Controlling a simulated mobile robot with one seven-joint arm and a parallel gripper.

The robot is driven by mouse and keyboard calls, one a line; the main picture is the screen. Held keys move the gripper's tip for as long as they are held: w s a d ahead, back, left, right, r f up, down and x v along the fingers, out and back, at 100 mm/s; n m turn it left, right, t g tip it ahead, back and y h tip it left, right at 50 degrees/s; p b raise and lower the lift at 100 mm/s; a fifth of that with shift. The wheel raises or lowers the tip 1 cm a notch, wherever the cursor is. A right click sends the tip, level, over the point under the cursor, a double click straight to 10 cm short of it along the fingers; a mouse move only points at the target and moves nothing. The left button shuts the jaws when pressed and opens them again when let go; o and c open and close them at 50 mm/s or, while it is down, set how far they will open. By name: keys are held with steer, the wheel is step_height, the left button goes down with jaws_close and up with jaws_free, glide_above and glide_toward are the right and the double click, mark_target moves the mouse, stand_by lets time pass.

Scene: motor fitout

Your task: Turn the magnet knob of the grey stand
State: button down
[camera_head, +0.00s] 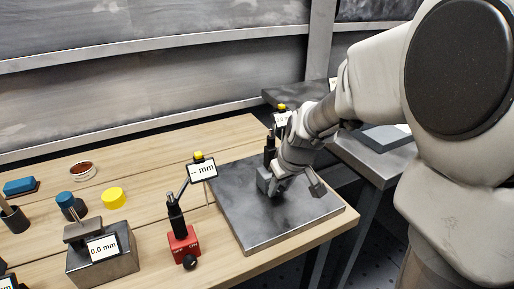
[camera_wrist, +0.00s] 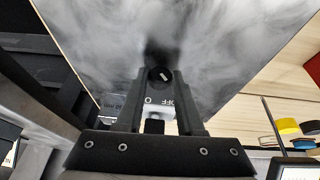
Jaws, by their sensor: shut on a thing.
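The grey stand (camera_head: 264,180) stands on a dark steel plate, partly hidden behind my gripper in the head view. Its black post rises above the grey base. In the wrist view the round black magnet knob (camera_wrist: 160,75) with a white mark sits between my fingertips. Upside-down "OFF" lettering shows on the base (camera_wrist: 165,101) below the knob. My gripper (camera_wrist: 157,78) is shut on the knob from both sides. In the head view my gripper (camera_head: 277,184) is low over the plate at the stand's near side.
The steel plate (camera_head: 235,225) lies on the wooden bench. A red stand (camera_head: 182,243) with its own black knob and a gauge (camera_head: 201,168) stands to the left. A grey block with a "0.0 mm" display (camera_head: 102,258) and blue and yellow pieces (camera_head: 114,197) are further left.

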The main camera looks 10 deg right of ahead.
steer(key=shift+w+d+f+g+y+b, duration=0.1)
steer(key=shift+d+g+y+b, duration=0.15)
steer(key=shift+y+b, duration=0.6)
steer(key=shift+d+m+g+y+b, duration=0.1)
steer(key=shift+m+g+y+b, duration=0.25)
steer(key=shift+y+b, duration=0.55)
steer(key=shift+y, duration=0.25)
steer(key=c, duration=0.5)
jaws_free()
steer(key=p+v, duration=0.5)
steer(key=v, duration=1.2)
steer(key=shift+d+r, duration=0.15)
steer(key=shift+r, duration=0.05)
